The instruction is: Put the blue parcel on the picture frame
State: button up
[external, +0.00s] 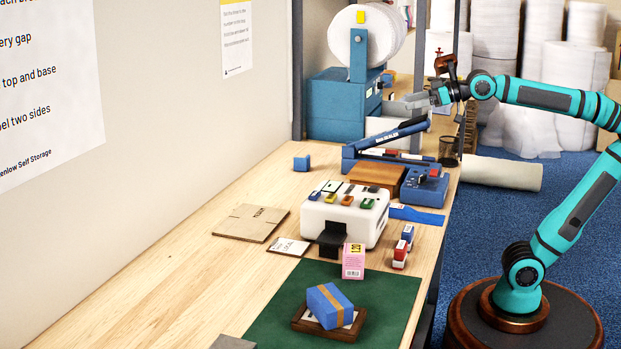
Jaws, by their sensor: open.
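The blue parcel (324,303), with a tan tape band, rests on the picture frame (354,331). The frame is dark wood with a pale sheet inside and lies flat on the green mat. The parcel covers most of the frame, sits turned relative to it, and looks slightly tilted. My gripper (410,103) is open and looks empty. It is far behind the parcel, above the far end of the bench beside the blue machine. The underside of the parcel is hidden.
The green mat (270,322) has free room around the frame. A pink box (353,261), red-and-white stamps (402,248) and a white device (342,222) stand behind it. A blue sealer (425,188) stands farther back. Flat cardboard (250,223) lies left; the bench's left side is clear.

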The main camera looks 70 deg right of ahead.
jog(key=s+d+f+m+t+h, duration=0.1)
jog(key=s+d+f+t+h, duration=0.1)
jog(key=s+d+f, duration=0.4)
jog(key=s+d+t, duration=0.1)
jog(key=s, duration=0.3)
jog(key=shift+d+f+m+h, duration=0.3)
jog(key=shift+d+h, duration=0.05)
jog(key=shift+h, duration=0.05)
